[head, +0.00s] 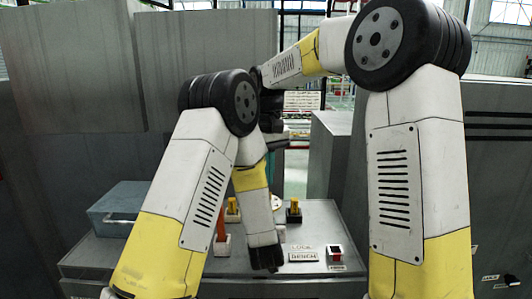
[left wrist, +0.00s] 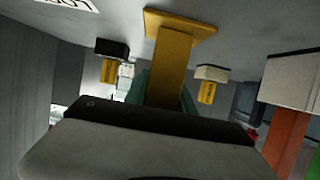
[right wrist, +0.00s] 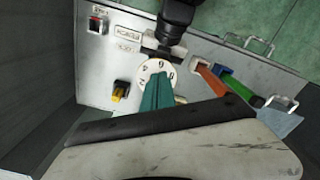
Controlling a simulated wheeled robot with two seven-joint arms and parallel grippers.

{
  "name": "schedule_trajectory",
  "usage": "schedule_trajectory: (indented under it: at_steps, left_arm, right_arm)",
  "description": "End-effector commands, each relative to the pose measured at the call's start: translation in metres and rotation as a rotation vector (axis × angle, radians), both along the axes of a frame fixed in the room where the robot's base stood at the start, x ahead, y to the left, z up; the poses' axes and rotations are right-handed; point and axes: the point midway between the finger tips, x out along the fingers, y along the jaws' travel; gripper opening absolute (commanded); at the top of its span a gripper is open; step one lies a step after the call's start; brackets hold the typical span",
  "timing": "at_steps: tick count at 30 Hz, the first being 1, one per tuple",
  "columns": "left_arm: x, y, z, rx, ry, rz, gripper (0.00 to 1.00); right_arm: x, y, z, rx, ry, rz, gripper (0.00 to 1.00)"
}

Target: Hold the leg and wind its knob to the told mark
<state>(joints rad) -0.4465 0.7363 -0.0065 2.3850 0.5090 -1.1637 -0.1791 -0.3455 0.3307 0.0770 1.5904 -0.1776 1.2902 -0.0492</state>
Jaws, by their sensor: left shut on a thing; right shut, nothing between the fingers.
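The yellow leg (left wrist: 172,70) stands on a square yellow foot in the left wrist view, which shows the bench upside down. My left gripper (left wrist: 170,95) is shut on it, its teal fingers on either side. In the head view my left arm hides the leg. A white numbered dial (right wrist: 145,70), the knob, shows in the right wrist view and partly in the head view (head: 277,203). My right gripper (right wrist: 156,82) is shut and empty, its teal fingertips over the dial. I cannot tell whether they touch it. The fingers cover part of the dial's face.
The grey bench top (head: 320,215) carries a yellow post on a black base (head: 294,211), another on a white base (head: 232,211), a red lever (head: 221,226), a red switch (head: 335,252) and label plates (head: 303,256). A blue-grey box (head: 117,207) stands left. My arms cross closely.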

Motion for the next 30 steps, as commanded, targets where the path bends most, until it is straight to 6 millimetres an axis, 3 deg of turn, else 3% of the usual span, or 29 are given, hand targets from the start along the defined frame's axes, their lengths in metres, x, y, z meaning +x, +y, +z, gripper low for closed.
schedule_trajectory:
  at_steps: [10, 19, 30]
  left_arm:
    - [0.000, 0.001, -0.001, 0.001, 0.002, 0.003, 0.00]
    - [0.000, 0.001, -0.001, 0.001, 0.002, 0.002, 0.00]
    - [0.000, 0.001, -0.001, 0.001, 0.002, 0.002, 0.00]
  right_arm:
    - [0.001, -0.001, 0.003, 0.000, 0.001, -0.001, 0.00]
    - [0.020, -0.022, 0.011, -0.003, 0.003, -0.001, 0.00]
    - [0.019, -0.023, -0.029, -0.005, 0.006, 0.001, 0.00]
